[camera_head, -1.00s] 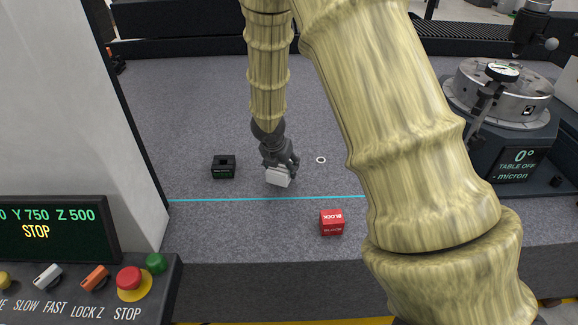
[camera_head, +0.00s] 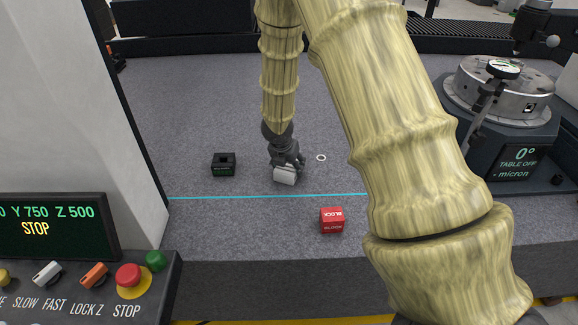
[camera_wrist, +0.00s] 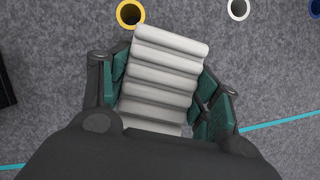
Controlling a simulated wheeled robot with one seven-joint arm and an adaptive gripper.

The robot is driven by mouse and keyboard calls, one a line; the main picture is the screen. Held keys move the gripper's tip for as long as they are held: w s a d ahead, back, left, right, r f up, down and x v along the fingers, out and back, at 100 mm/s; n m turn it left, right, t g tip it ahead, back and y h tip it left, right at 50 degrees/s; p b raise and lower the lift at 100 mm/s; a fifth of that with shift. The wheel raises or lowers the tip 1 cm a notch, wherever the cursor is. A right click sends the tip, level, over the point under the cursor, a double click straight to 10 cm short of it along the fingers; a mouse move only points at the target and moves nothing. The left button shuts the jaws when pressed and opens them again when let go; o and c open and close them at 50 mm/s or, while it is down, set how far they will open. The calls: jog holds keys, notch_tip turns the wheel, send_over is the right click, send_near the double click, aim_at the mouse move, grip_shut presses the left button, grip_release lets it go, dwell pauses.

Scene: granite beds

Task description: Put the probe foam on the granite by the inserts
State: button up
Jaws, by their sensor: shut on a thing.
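The probe foam is a white ribbed block (camera_wrist: 165,70), also seen in the head view (camera_head: 285,178). My gripper (camera_wrist: 160,92) is shut on it, with green-padded fingers on both sides. In the head view my gripper (camera_head: 287,164) points down at the grey granite (camera_head: 210,115), behind the cyan line. The foam is low over the granite; I cannot tell whether it touches. Of the inserts, a yellow ring (camera_wrist: 130,12) lies just beyond the foam's far end, a white ring (camera_wrist: 238,9) to its right, and a blue ring (camera_wrist: 315,9) at the edge. The white ring (camera_head: 321,157) shows in the head view.
A black box with a slot (camera_head: 223,165) stands left of the foam. A red block (camera_head: 332,220) sits in front of the cyan line (camera_head: 240,197). A round table on a dark base (camera_head: 505,90) stands at right. The granite behind my gripper at left is clear.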

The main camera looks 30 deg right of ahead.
jog(key=shift+f, duration=0.1)
jog(key=o, duration=0.9)
jog(key=shift+c, duration=0.2)
jog(key=shift+a+r, duration=0.1)
jog(key=shift+r, duration=0.35)
jog(key=p+v, duration=0.2)
jog(key=v, duration=0.9)
jog(key=shift+r, duration=0.15)
